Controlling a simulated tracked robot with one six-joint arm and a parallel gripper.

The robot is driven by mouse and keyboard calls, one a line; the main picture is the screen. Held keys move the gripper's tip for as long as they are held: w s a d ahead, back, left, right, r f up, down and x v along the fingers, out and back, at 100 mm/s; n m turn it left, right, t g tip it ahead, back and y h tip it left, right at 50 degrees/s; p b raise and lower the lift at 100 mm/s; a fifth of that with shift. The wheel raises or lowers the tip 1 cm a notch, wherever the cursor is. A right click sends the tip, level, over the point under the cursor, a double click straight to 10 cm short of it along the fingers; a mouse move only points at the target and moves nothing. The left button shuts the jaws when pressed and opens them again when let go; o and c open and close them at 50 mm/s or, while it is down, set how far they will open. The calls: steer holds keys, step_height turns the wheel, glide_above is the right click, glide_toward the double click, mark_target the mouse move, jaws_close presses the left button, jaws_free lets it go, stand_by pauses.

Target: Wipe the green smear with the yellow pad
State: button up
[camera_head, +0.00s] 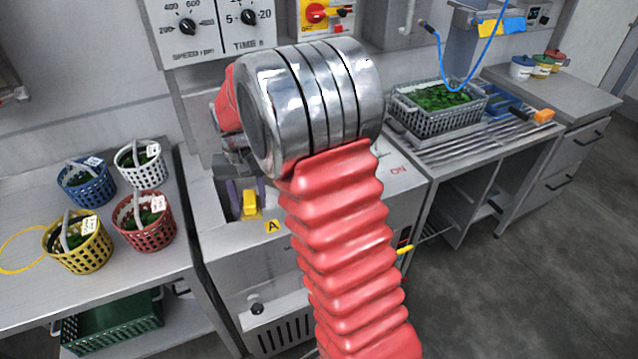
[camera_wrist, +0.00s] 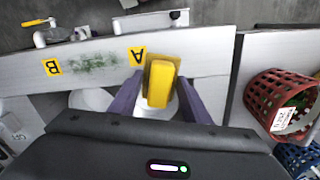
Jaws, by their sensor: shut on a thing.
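The yellow pad (camera_wrist: 160,84) is a small block between the two purple fingers of my gripper (camera_wrist: 153,100), which is shut on it. In the head view the pad (camera_head: 250,204) shows just left of my arm, beside a purple finger (camera_head: 233,195), near the yellow A label (camera_head: 272,226). The green smear (camera_wrist: 88,63) is a speckled patch on the pale ledge in the wrist view, between the A label (camera_wrist: 137,56) and the B label (camera_wrist: 53,67). The pad is right of the smear and apart from it. My arm hides the smear in the head view. I cannot tell whether the pad touches the surface.
Blue, white, red (camera_head: 145,222) and yellow (camera_head: 78,243) baskets of greens stand on the left bench. The red basket (camera_wrist: 280,103) is at the right in the wrist view. A grey crate of greens (camera_head: 437,122) stands on the ribbed drainer at right.

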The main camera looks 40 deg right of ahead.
steer(key=s+d+r+m, duration=0.1)
steer(key=s+d+m, duration=0.2)
steer(key=d+m, duration=0.4)
steer(key=s+d+m, duration=0.4)
steer(key=d+m, duration=0.4)
steer(key=d, duration=0.3)
steer(key=shift+r, duration=0.35)
steer(key=shift+s, duration=0.1)
